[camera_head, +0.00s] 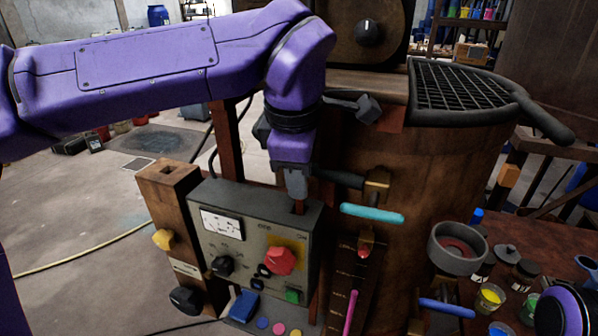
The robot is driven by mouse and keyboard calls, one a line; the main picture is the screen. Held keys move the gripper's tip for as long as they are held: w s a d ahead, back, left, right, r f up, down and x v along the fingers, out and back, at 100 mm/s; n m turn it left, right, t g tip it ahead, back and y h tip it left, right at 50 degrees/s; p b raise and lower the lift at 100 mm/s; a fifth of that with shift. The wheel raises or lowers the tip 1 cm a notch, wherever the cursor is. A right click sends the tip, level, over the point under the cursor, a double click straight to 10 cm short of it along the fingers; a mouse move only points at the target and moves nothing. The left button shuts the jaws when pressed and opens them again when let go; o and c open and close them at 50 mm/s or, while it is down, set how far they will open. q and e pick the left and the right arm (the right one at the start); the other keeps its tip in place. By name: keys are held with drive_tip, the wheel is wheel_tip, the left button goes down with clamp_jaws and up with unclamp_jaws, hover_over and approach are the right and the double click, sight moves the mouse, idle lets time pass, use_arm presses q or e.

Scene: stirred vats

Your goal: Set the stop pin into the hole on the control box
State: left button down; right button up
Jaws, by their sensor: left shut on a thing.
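My left gripper (297,186) points down at the right end of the box's top. It is shut on a thin dark-red piece, which looks like the stop pin (299,207), showing just below the fingertips at the box's top. The fingers hide most of the pin. I cannot tell whether its tip is in a hole or only above it; the hole is hidden. My right gripper is not in view.
A wooden post (168,200) stands close left of the box. A large brown vat (440,190) with a black grate (460,90) stands to the right, its cyan-handled valve (372,214) near my gripper. A grey bowl (457,248) and paint jars crowd the lower right.

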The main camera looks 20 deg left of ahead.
use_arm(q)
drive_tip(key=shift+f+b, duration=0.9)
drive_tip(key=shift+f, duration=0.5)
drive_tip(key=c, duration=0.8)
unclamp_jaws()
drive_tip(key=v, duration=1)
drive_tip(key=shift+s+r, duration=0.1)
drive_tip(key=shift+r, duration=0.15)
